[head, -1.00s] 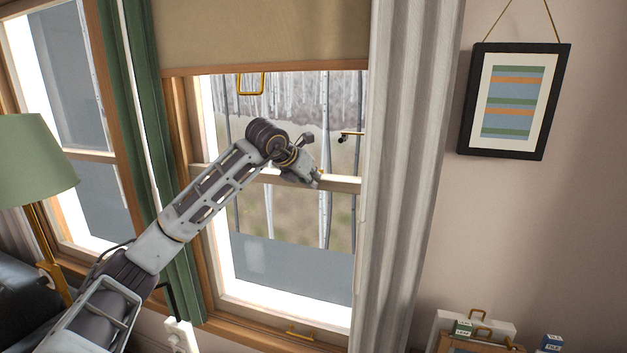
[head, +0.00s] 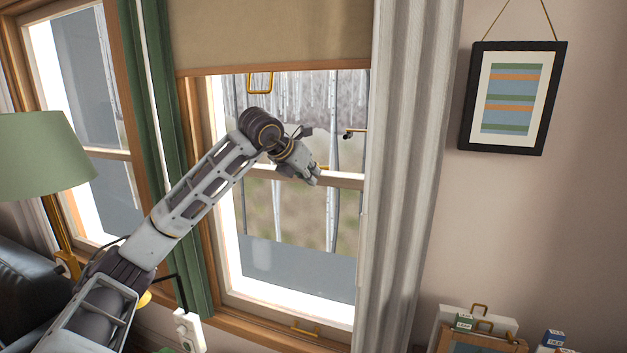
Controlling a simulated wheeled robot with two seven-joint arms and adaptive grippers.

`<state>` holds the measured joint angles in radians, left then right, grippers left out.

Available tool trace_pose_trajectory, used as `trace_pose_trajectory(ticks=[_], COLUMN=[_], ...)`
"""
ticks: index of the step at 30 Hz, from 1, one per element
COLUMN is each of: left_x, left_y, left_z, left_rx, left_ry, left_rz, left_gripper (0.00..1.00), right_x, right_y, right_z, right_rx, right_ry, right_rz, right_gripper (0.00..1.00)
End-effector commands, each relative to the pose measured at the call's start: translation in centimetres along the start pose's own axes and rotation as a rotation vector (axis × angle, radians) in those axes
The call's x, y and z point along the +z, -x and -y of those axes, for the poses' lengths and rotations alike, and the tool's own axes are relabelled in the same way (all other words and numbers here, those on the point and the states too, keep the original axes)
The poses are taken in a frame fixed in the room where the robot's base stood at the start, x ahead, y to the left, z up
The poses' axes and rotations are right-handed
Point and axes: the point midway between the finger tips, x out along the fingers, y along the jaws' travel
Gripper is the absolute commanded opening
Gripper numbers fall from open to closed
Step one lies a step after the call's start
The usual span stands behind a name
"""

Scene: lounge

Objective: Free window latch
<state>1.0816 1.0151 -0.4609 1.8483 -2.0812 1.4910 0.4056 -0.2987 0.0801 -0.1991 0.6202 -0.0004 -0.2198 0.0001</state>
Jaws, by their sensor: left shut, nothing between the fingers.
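The window (head: 345,179) has a wooden frame and a horizontal meeting rail across its middle. A small brass piece, perhaps the latch, (head: 323,167) shows on that rail just beside my gripper, mostly hidden by it. My left gripper (head: 314,177) is shut and empty at the rail, pointing right and slightly down. I cannot tell whether it touches the brass piece. My right gripper is not in view.
A beige blind (head: 270,35) with a brass pull (head: 260,82) covers the window top. A green curtain (head: 160,130) and lamp (head: 40,155) stand left.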

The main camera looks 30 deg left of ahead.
Motion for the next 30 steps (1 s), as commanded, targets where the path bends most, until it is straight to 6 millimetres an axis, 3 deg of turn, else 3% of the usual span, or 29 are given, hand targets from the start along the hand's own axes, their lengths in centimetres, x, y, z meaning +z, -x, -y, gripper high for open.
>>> trace_pose_trajectory(ticks=[9,15,30], left_x=[0.1,0.1,0.1], left_y=[4.2,5.9,6.3], left_z=[0.9,1.3,1.4], left_rx=[0.002,0.001,0.001], left_ry=[0.0,0.0,0.001], left_rz=[0.004,0.002,0.0], left_gripper=[0.0,0.0,0.0], right_x=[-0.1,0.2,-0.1], right_y=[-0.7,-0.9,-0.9], right_z=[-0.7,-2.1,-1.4], right_rx=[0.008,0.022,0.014], right_ry=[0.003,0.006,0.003], right_rz=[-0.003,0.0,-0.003], right_gripper=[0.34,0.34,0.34])
